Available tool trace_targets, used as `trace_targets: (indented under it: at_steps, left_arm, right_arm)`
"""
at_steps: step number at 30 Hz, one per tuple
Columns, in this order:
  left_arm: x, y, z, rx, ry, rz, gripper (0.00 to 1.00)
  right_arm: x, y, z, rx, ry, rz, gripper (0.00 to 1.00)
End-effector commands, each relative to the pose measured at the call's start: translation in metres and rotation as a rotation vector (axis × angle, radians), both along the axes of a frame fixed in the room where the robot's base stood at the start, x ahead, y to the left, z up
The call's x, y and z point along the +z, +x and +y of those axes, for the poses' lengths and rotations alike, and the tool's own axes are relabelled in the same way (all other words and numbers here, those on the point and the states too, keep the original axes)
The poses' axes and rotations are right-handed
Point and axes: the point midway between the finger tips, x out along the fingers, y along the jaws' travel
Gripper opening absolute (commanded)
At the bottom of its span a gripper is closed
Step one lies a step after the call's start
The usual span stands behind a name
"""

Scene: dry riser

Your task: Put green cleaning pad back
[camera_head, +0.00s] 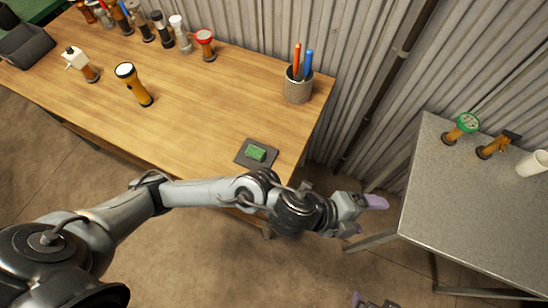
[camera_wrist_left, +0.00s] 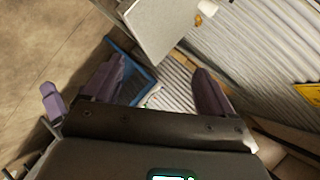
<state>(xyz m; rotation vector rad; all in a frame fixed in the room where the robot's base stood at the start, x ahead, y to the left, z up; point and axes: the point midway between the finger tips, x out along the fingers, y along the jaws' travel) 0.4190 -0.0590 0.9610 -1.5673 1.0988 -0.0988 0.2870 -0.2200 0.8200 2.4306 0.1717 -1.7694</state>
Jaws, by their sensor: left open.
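The green cleaning pad (camera_head: 256,153) lies on a small dark square mat (camera_head: 241,159) near the front right corner of the wooden table. My left gripper (camera_head: 363,216) is open and empty, over the gap between the two tables, to the right of and below the pad. Its two purple fingers stand apart in the left wrist view (camera_wrist_left: 157,88), and the pad does not show there. Part of what looks like my right gripper (camera_head: 372,301) shows at the bottom edge of the head view; its jaws are mostly cut off.
A pen cup (camera_head: 298,90) stands behind the pad on the wooden table (camera_head: 190,115). The grey table (camera_head: 468,200) at right holds a green-topped item (camera_head: 463,127), an orange-brown tool (camera_head: 497,146) and a white cup (camera_head: 533,163).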

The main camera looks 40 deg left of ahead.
Motion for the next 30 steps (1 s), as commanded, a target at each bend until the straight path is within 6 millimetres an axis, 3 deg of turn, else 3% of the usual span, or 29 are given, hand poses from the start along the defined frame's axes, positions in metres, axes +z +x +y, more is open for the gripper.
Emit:
trace_targets:
  at_steps: [5,8,12,15,18,24,30]
  left_arm:
    - [-0.013,0.007,0.058,0.443,-0.207,0.273,0.86]
    - [-0.038,-0.001,0.107,0.71,-0.28,0.447,0.86]
    - [-0.082,-0.034,0.179,1.066,-0.335,0.68,0.86]
    - [-0.109,-0.068,0.221,1.278,-0.345,0.817,0.86]
    - [-0.126,-0.098,0.25,1.435,-0.345,0.914,0.86]
    - [-0.14,-0.128,0.274,1.575,-0.339,0.997,0.86]
    - [-0.141,-0.133,0.277,1.595,-0.338,1.008,0.86]
  right_arm:
    - [0.0,0.0,0.001,-0.002,0.003,-0.001,1.0]
    - [0.0,0.0,0.001,-0.003,0.004,0.0,1.0]
    - [0.0,0.0,0.001,-0.004,0.007,0.0,1.0]
    - [0.0,0.0,0.002,-0.005,0.007,0.0,1.0]
    - [0.0,0.0,0.002,-0.004,0.007,0.0,1.0]
    - [0.0,0.0,0.002,-0.004,0.007,0.0,1.0]
    - [0.0,0.0,0.002,-0.004,0.007,0.0,1.0]
